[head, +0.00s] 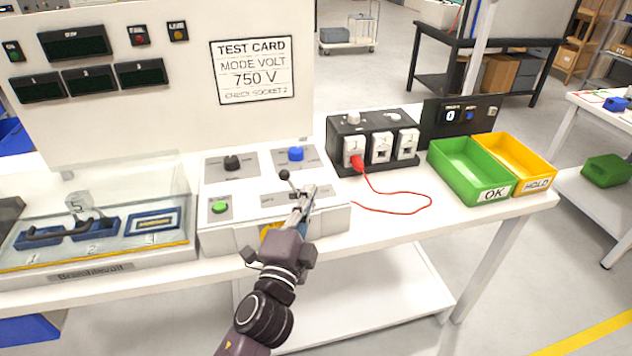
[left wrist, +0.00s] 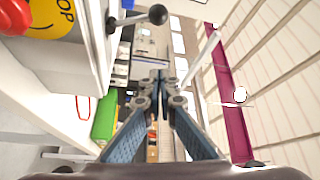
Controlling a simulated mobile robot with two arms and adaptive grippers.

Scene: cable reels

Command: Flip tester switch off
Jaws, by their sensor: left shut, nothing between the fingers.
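The tester (head: 232,239) is a white box on the table in the head view. Its lever switch (head: 284,175) has a black ball end and also shows at the top of the left wrist view (left wrist: 157,14). My left gripper (head: 307,192) is over the front right of the tester, close beside the lever and to its right. Its fingers (left wrist: 160,78) are together, with nothing between them. Whether they touch the lever cannot be told. The gripper partly hides the lever's label plate. My right gripper is not in view.
The tester also carries a black knob (head: 232,163), a blue knob (head: 296,154) and a green button (head: 220,207). A red stop button (left wrist: 14,16) is on its front. A socket block (head: 346,128) with a red cable (head: 400,193) and green (head: 451,163) and yellow (head: 535,164) bins stand right.

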